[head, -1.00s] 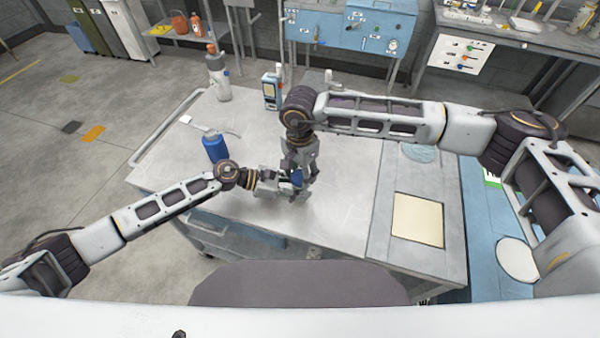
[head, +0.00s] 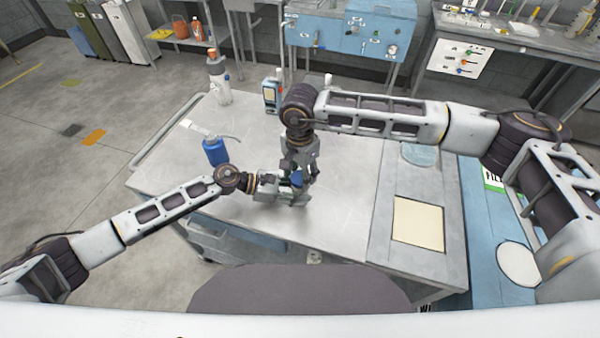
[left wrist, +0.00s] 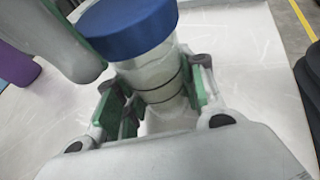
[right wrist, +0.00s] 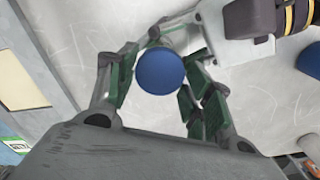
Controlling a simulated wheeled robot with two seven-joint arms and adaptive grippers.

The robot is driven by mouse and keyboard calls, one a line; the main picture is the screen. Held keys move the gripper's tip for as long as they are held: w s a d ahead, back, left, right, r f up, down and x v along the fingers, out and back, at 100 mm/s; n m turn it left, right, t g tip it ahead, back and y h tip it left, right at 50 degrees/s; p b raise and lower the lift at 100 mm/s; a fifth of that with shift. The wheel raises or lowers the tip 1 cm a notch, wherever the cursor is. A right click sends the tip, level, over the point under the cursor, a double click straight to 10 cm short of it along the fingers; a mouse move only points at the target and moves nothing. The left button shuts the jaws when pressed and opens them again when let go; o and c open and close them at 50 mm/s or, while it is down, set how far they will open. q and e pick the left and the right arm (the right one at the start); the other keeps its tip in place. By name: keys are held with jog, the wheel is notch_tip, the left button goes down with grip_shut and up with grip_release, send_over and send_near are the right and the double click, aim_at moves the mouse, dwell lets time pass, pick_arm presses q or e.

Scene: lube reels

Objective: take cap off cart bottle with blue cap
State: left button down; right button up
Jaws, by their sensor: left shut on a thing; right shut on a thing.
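The cart bottle (left wrist: 158,78) is clear and stands upright on the cart top. My left gripper (head: 288,190) is shut around its body from the side, with green-padded fingers on both sides in the left wrist view. The blue cap (left wrist: 128,24) sits at the top of the bottle. It also shows as a round blue disc in the right wrist view (right wrist: 160,71). My right gripper (head: 301,176) points down from above and is shut on the cap. One of its fingers (left wrist: 65,40) is beside the cap. I cannot tell whether the cap has come loose.
A blue bottle (head: 215,150) with a bent spout stands left on the metal cart top (head: 330,220). A white bottle with an orange top (head: 218,80) and a small blue-and-white device (head: 270,95) are at the back. A beige pad (head: 418,220) lies at the right.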

aim_at(300, 177)
jog(key=shift+r, duration=2)
pick_arm(q)
jog(key=c, duration=0.8)
grip_release()
jog(key=shift+a, duration=0.1)
jog(key=shift+v, duration=5.9)
